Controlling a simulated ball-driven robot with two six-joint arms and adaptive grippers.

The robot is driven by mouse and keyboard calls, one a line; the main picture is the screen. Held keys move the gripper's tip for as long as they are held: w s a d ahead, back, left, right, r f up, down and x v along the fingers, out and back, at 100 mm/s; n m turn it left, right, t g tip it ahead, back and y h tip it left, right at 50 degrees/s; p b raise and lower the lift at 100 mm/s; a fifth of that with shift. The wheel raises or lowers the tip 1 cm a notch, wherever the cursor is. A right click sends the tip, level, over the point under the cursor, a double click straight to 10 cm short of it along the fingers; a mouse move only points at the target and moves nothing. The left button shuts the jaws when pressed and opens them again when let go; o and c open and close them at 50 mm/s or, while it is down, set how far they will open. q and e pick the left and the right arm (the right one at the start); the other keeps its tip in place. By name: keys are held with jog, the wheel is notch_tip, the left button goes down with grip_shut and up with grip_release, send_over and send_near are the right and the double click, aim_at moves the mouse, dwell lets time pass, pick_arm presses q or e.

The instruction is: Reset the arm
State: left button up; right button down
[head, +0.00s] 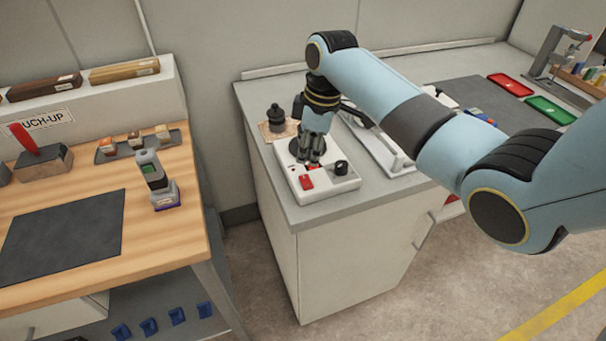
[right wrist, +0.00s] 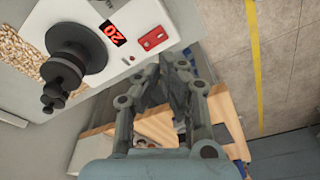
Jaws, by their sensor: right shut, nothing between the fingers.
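My right arm reaches in from the right in the head view, and my right gripper (head: 308,158) points down over the white control box (head: 335,186) on the grey-topped cabinet. The gripper is shut and empty. The box has a red switch (head: 307,182) and a black knob (head: 341,167). In the right wrist view the shut gripper (right wrist: 172,75) hangs beside the box, whose red display reads 20 (right wrist: 113,33), near a red switch (right wrist: 152,38) and a large dark stepped knob-like part (right wrist: 75,55). Whether the fingers touch the box cannot be told. My left gripper is not in view.
A wooden bench (head: 185,218) stands at left with a dark mat (head: 62,235) and a small handheld device (head: 155,180). A dark weight-like object (head: 277,117) stands behind the box. Red (head: 510,84) and green (head: 551,109) trays lie farther right. A floor gap separates bench and cabinet.

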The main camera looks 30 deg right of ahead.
jog(key=s+a+r+m+t+h, duration=0.15)
jog(key=s+r+m, duration=0.25)
jog(key=s, duration=0.9)
jog(key=s+a+r+m+t+h, duration=0.15)
jog(key=s+r+m, duration=0.3)
jog(key=s, duration=0.85)
notch_tip(320, 180, down, 41)
jog(key=s+d+g+y+b, duration=0.1)
jog(key=s+d+g+b, duration=0.1)
jog(key=b, duration=1.2)
jog(key=s+f+b, duration=0.5)
jog(key=s+f, duration=0.4)
jog(key=f, duration=0.4)
jog(key=s+d+f+g+b, duration=0.1)
jog(key=s+f+b, duration=0.4)
jog(key=s+f, duration=0.4)
notch_tip(320, 180, down, 4)
jog(key=shift+s+f, duration=0.2)
jog(key=shift+s, duration=0.1)
